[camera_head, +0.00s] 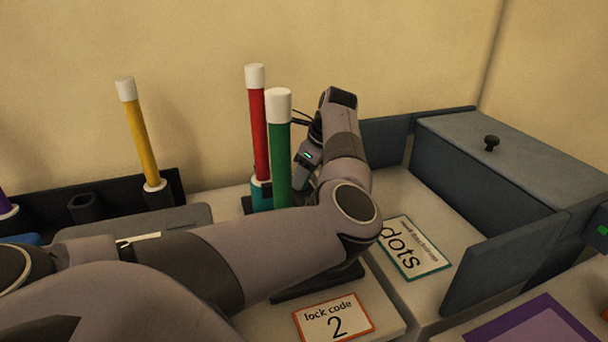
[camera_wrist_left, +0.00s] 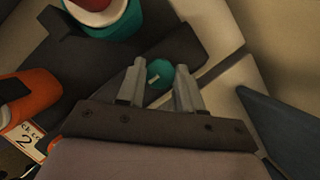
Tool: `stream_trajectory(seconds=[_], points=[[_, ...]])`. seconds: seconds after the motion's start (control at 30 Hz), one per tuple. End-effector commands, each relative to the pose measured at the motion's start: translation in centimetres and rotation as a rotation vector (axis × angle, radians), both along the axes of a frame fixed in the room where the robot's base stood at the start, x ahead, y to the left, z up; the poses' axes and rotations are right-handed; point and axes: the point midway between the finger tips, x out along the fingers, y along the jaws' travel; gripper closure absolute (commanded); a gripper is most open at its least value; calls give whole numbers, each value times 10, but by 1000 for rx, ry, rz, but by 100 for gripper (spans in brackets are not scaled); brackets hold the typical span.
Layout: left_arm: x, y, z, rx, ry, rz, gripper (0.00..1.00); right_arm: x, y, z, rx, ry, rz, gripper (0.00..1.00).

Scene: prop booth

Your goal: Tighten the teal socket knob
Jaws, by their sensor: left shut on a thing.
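A teal knob (camera_wrist_left: 160,74) sits on the dark base beside the teal socket (camera_wrist_left: 118,22). My left gripper (camera_wrist_left: 158,82) has its two fingers on either side of the knob and is shut on it. In the head view the left gripper (camera_head: 303,182) reaches down just right of the rods, and its fingertips and the knob are hidden. A red rod with a white cap (camera_head: 258,130) stands upright in the teal socket, which shows in the head view (camera_head: 262,195). My right gripper is not in view.
A green rod (camera_head: 279,150) stands in front of the red one, its foot hidden by my left arm. A yellow rod (camera_head: 140,130) stands at left.

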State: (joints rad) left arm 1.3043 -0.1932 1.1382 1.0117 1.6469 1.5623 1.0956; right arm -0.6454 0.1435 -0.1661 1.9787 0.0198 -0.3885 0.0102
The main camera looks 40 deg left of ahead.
Motion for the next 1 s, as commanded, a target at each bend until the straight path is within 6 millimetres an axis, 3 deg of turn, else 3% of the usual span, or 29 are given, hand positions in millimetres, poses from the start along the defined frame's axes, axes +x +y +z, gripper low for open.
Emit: stream_trajectory(seconds=[0.27, 1.0], points=[[-1, -1, -1, 1, -2, -154, 95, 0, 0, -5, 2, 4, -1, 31], [-5, 1, -2, 2, -5, -833, 95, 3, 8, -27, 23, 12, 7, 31]])
